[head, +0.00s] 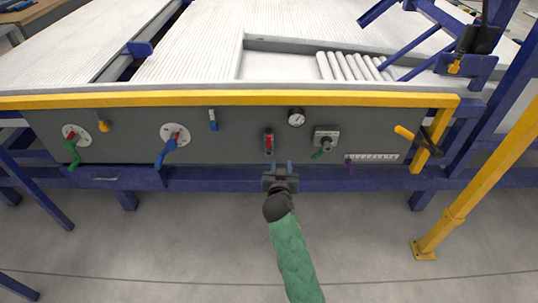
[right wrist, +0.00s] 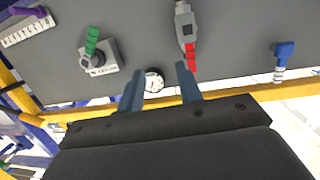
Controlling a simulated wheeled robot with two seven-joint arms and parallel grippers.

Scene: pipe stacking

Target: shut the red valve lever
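The red valve lever (head: 268,138) is on the grey panel, right of the middle in the head view. It lies roughly upright, in line with a grey valve body. In the right wrist view, which looks upside down, the red lever (right wrist: 190,58) and grey body are at the upper right, by the right-hand fingertip. My right gripper (head: 278,167) is open and empty, just below the lever in the head view. Its two fingers (right wrist: 160,74) stand apart with bare panel and a gauge behind. I cannot tell whether a fingertip touches the lever. My left gripper is out of view.
A round gauge (head: 296,118) and a green-handled valve (head: 322,147) are right of the lever; a small blue valve (head: 212,119) is to its left. A yellow rail (head: 230,98) runs above the panel, a blue beam (head: 230,179) below. The floor in front is clear.

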